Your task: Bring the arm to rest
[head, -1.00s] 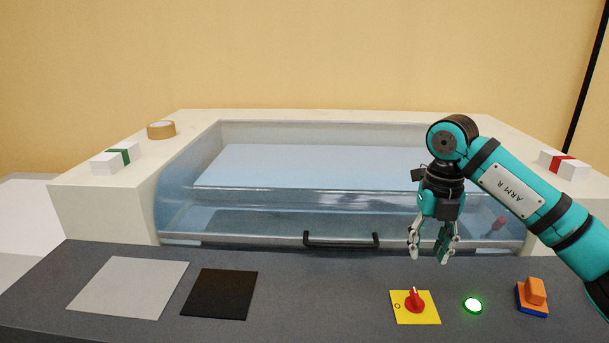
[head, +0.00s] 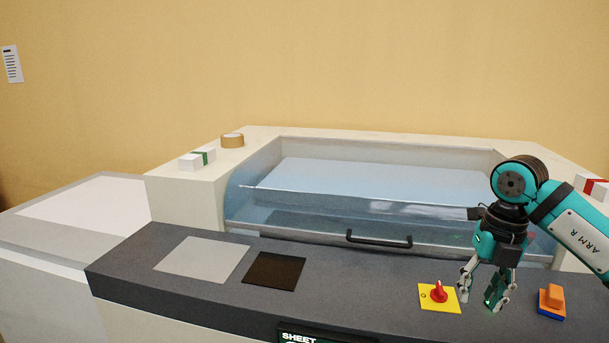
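My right gripper (head: 482,300) hangs fingers down at the right of the head view, above the dark control panel. Its two fingers are apart with nothing between them. It is just right of the red rotary switch (head: 439,292) on its yellow plate, and left of the orange rocker on a blue base (head: 551,300). A green glow shows on the right finger; the lit green button seen earlier is hidden behind the gripper. Whether the fingers touch the panel I cannot tell. My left gripper is not in view.
The machine's clear curved cover with its black handle (head: 379,239) stands behind the panel (head: 340,279). A light grey square (head: 202,260) and a black square (head: 274,270) lie on the panel's left. Tape (head: 232,140) and a green-banded white stack (head: 190,161) sit on the left ledge.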

